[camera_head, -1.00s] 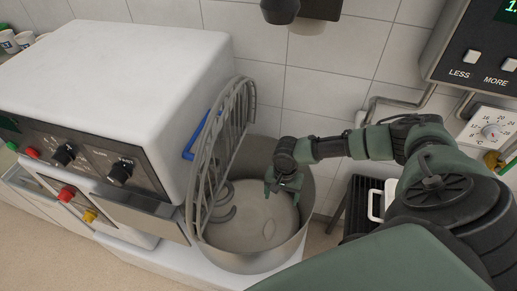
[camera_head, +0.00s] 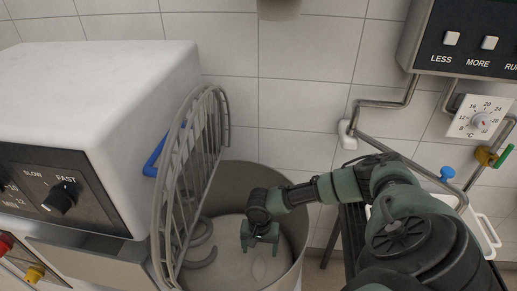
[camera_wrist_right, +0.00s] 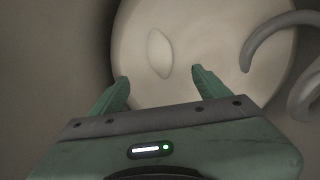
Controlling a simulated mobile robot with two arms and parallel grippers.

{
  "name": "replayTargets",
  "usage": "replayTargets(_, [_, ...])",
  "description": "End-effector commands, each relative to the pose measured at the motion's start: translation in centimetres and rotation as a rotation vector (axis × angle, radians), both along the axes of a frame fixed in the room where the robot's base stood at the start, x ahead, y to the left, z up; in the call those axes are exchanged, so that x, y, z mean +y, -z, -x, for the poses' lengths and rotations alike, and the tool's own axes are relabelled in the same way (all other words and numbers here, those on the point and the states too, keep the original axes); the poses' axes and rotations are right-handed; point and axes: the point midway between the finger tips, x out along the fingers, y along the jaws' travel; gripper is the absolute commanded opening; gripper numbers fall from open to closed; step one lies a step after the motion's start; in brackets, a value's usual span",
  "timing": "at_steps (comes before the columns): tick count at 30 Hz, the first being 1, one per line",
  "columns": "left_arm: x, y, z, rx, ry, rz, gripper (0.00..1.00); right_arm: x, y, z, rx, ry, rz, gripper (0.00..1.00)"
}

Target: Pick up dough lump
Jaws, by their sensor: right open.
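A pale oval dough lump (camera_wrist_right: 160,53) lies on a pale round surface of the same colour in the bottom of a mixer bowl (camera_head: 290,225). In the head view the lump (camera_head: 258,268) shows only faintly, just below my right gripper (camera_head: 261,246). My right gripper is inside the bowl, pointing down, with its fingers apart and nothing between them. In the right wrist view the lump lies just ahead of the fingertips (camera_wrist_right: 160,75), between their lines. I cannot tell the height left above it. My left gripper is not in view.
A curved grey mixing hook (camera_head: 200,245) is in the bowl, on the left; it also shows at the right of the wrist view (camera_wrist_right: 275,40). A barred guard (camera_head: 190,165) stands upright at the bowl's left. The mixer (camera_head: 90,80) is left, a tiled wall behind, a dark rack (camera_head: 352,240) right.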

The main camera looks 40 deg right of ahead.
Motion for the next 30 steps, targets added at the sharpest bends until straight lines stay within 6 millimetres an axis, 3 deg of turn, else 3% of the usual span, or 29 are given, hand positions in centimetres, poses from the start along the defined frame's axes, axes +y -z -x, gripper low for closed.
replayTargets(1, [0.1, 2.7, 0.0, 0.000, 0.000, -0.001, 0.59, 0.0, 2.7, 0.0, 0.000, 0.000, 0.000, 0.76])
replayTargets(6, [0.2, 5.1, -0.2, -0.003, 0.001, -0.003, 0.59, 0.0, 5.0, 0.0, -0.001, 0.000, 0.000, 0.76])
replayTargets(14, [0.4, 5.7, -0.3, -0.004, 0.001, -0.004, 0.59, 0.0, 6.8, 0.0, 0.001, 0.001, 0.000, 0.76])
replayTargets(30, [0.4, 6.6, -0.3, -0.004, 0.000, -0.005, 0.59, 0.1, 13.2, -0.3, 0.001, 0.000, 0.001, 0.76])
